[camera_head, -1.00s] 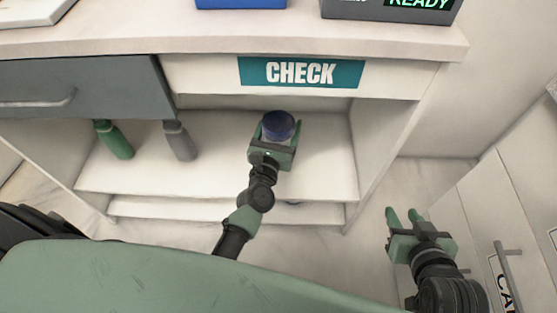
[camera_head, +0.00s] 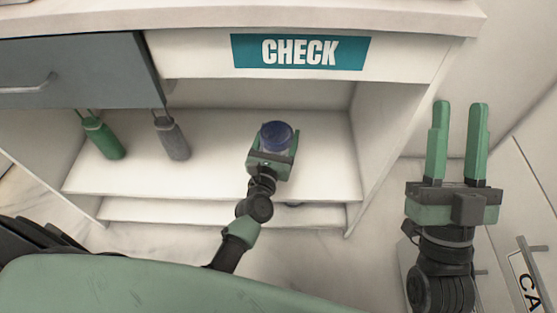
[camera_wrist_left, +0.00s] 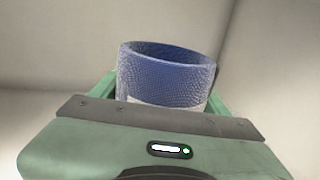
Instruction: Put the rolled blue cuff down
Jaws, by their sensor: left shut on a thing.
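The rolled blue cuff (camera_head: 277,134) is in my left gripper (camera_head: 273,143), over the white shelf (camera_head: 225,139) below the CHECK sign. In the left wrist view the cuff (camera_wrist_left: 166,77) is an upright blue textured ring with a pale lower band, between the two green fingers. My left gripper is shut on it. I cannot tell whether the cuff's bottom touches the shelf. My right gripper (camera_head: 456,140) is open and empty, to the right of the shelf unit, with its fingers apart.
A green handled item (camera_head: 103,139) and a grey one (camera_head: 173,139) hang at the left of the shelf opening. A grey drawer (camera_head: 75,70) is above them. The unit's right side wall (camera_head: 385,140) stands right of my left gripper. A teal CHECK sign (camera_head: 300,52) is above.

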